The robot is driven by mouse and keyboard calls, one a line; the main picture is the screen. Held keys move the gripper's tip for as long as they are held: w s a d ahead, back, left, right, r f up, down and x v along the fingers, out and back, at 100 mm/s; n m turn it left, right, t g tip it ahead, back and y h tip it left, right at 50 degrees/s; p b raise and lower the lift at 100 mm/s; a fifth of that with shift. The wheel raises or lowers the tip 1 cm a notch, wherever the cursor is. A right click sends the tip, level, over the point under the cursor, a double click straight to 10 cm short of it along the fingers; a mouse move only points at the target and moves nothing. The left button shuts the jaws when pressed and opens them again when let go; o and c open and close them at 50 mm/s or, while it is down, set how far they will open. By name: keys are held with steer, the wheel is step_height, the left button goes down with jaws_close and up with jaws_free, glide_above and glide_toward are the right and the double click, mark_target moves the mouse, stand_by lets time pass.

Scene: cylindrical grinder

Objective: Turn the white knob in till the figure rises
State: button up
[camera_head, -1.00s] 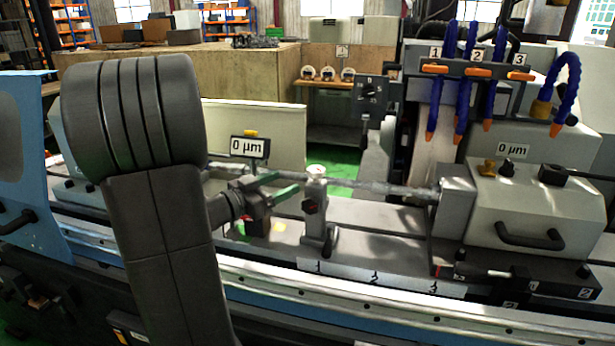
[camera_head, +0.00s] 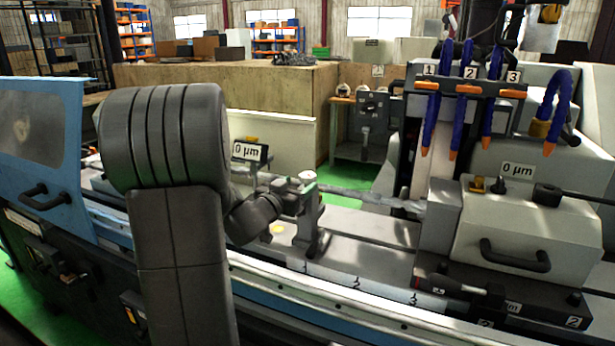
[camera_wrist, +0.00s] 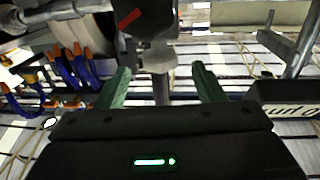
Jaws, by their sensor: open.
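The white knob (camera_head: 308,177) tops the upright steady rest (camera_head: 310,215) beside the long horizontal workpiece. In the wrist view the knob (camera_wrist: 157,61) shows pale, between and beyond the two green fingers of my gripper (camera_wrist: 160,84). The fingers are open, with a gap on both sides of the knob, and I see no contact. In the head view my gripper (camera_head: 283,189) is close to the left of the knob, its fingers hardly visible. The figure display (camera_head: 250,152) behind reads 0 µm; in the wrist view it appears upside down (camera_wrist: 290,112).
A second display (camera_head: 517,170) on the right unit also reads 0 µm. Blue hoses with orange tips (camera_head: 460,100) hang above the right side. The rest carries a black knob with a red mark (camera_wrist: 130,17). The blue guard door (camera_head: 45,130) stands left.

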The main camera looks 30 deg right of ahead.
mark_target(308, 178)
steer(key=x, duration=0.6)
steer(key=shift+p, duration=0.4)
steer(key=c, duration=1)
steer(key=shift+a+r+p, duration=0.1)
steer(key=shift+r+p, duration=0.05)
steer(key=shift+p, duration=0.4)
steer(key=shift+w+r+m+g+h+p, duration=0.1)
steer(key=shift+m+g+h+p, duration=0.4)
steer(key=shift+g+p, duration=0.4)
steer(key=shift+m+g+h+p, duration=0.4)
steer(key=shift+m+g+p, duration=0.45)
steer(key=shift+p, duration=0.2)
steer(key=shift+f+m+g+h+p, duration=0.1)
steer(key=shift+m+g+h+p, duration=0.2)
steer(key=shift+m+g+p, duration=0.9)
steer(key=shift+f+m+g+h+p, duration=0.1)
steer(key=shift+m+g+h+p, duration=0.15)
steer(key=shift+m+g, duration=1.05)
steer(key=shift+n+g, duration=0.35)
steer(key=shift+g, duration=0.6)
